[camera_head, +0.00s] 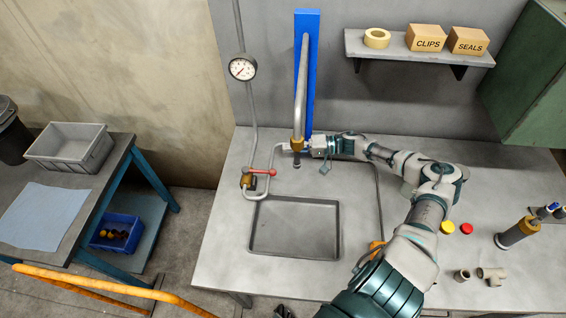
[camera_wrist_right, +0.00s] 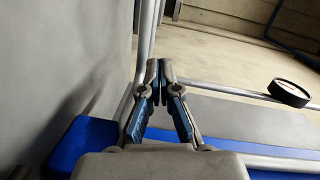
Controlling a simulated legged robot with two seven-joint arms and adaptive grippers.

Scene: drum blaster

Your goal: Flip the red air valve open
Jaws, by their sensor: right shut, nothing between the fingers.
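The red air valve (camera_head: 262,171) has a red lever on a brass body, set in the grey pipe at the left side of the bench. The lever lies roughly crosswise in the head view. My right gripper (camera_head: 308,147) is to the right of and behind the valve, close beside the lower end of the upright pipe and its nozzle (camera_head: 296,145). In the wrist view the right fingers (camera_wrist_right: 161,72) are shut with their tips together and hold nothing. The valve cannot be made out in the wrist view. My left gripper is not in view.
A blue upright panel (camera_head: 312,60) and a pressure gauge (camera_head: 242,68) stand at the back; the gauge also shows in the wrist view (camera_wrist_right: 289,93). A recessed tray (camera_head: 295,250) lies in front of the valve. Red and yellow discs and fittings lie at right.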

